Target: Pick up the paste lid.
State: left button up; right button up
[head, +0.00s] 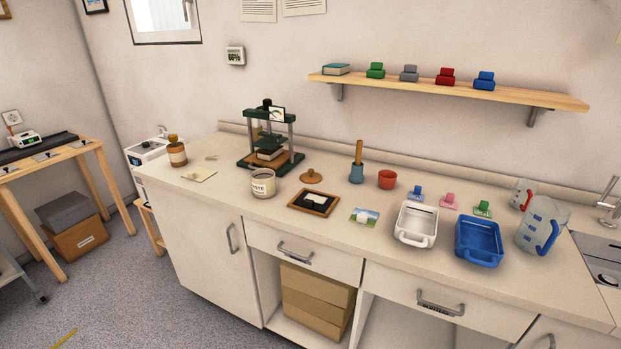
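The paste lid (311,177) is a small round brown disc with a knob on top. It lies on the counter (225,208), right of the paste jar (263,183) and behind a dark framed print (314,203). The paste jar is white with a printed label, and the lid is apart from it. Neither of my grippers shows in the head view.
A green press (290,130) stands behind the lid. A blue pot with a wooden handle (356,172) and a red cup (387,179) stand to the right. White (402,236) and blue (491,261) trays and a jug (540,224) fill the right side.

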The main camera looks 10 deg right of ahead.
aim_at(310, 177)
jog(key=i+j+z, duration=0.35)
jog(key=i+j, duration=0.4)
jog(key=i, duration=0.05)
